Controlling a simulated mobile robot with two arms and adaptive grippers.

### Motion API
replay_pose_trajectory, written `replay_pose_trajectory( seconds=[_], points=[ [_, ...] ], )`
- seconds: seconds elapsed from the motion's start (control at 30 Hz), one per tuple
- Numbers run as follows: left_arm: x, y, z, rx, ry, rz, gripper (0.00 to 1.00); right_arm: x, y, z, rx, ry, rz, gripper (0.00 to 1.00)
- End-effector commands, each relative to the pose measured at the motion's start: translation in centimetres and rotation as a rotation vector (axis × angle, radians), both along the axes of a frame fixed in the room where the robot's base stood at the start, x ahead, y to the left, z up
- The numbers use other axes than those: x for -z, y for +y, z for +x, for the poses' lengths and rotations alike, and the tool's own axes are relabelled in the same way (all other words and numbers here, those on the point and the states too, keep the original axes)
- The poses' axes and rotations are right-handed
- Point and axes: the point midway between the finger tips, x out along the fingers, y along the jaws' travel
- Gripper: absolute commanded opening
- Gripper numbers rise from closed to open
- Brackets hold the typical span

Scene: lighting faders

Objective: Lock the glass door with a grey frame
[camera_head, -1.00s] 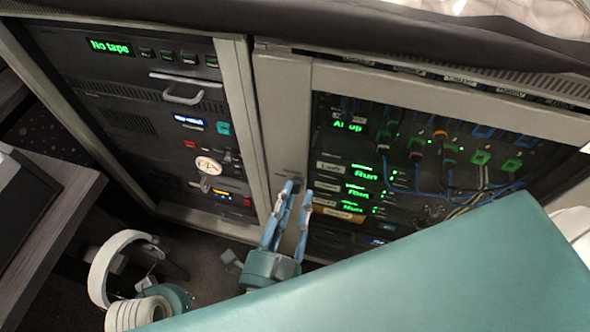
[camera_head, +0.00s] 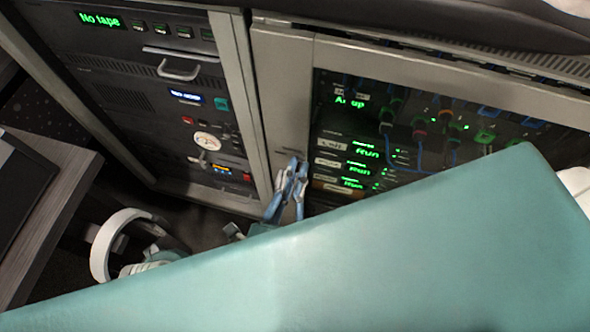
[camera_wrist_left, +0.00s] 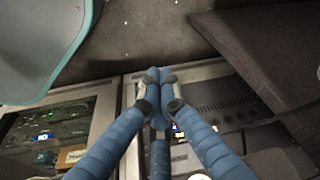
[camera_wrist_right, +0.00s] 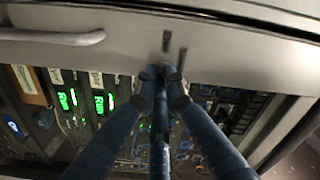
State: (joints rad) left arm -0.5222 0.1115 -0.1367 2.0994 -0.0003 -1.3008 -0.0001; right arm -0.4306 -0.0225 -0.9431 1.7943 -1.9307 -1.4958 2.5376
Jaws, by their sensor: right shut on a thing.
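The glass door (camera_head: 343,110) has a grey frame (camera_head: 285,95) and lies flush over a rack, looking closed. My right gripper (camera_head: 292,177) has its fingers together at the lower left part of this frame. In the right wrist view, its fingertips (camera_wrist_right: 160,76) meet right beside two small dark slots (camera_wrist_right: 174,55) in the grey frame (camera_wrist_right: 130,55). It is shut on a small part there, which the fingers hide. My left gripper (camera_wrist_left: 158,82) has its fingertips together with nothing visible between them, in front of the racks. It does not show in the head view.
A dark rack with a "No tape" display (camera_head: 100,20) stands left of the door. A grey bar handle (camera_wrist_right: 50,37) is on the frame, left in the right wrist view. A wood-topped desk (camera_head: 50,200) is at the left. My teal arm hides the lower right.

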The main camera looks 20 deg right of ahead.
Motion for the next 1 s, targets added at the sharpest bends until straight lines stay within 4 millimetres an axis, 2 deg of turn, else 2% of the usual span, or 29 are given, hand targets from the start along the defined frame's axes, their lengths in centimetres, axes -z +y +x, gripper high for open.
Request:
replay_pose_trajectory(
  seconds=[0.27, 0.67, 0.77, 0.9, 1.0],
  points=[
    [-0.2, 0.0, 0.0, 0.0, 0.001, 0.0, 0.0, 0.1, 0.0, 0.0, 0.001, 0.047, -0.068, 0.0],
    [-1.1, 0.0, 0.3, -0.001, -0.012, -0.002, 0.0, -0.1, -0.1, -0.1, 0.0, 0.235, -0.346, 0.0],
    [-0.7, 0.0, 0.2, -0.002, -0.01, -0.002, 0.0, -0.2, -0.1, -0.1, 0.0, 0.288, -0.424, 0.0],
    [1.4, 0.1, -0.4, 0.001, 0.015, 0.003, 0.0, -0.2, -0.1, -0.1, 0.001, 0.358, -0.527, 0.0],
    [2.2, 0.1, -0.4, 0.002, 0.017, 0.003, 0.0, -0.3, -0.1, -0.1, 0.001, 0.403, -0.593, 0.0]
  ],
)
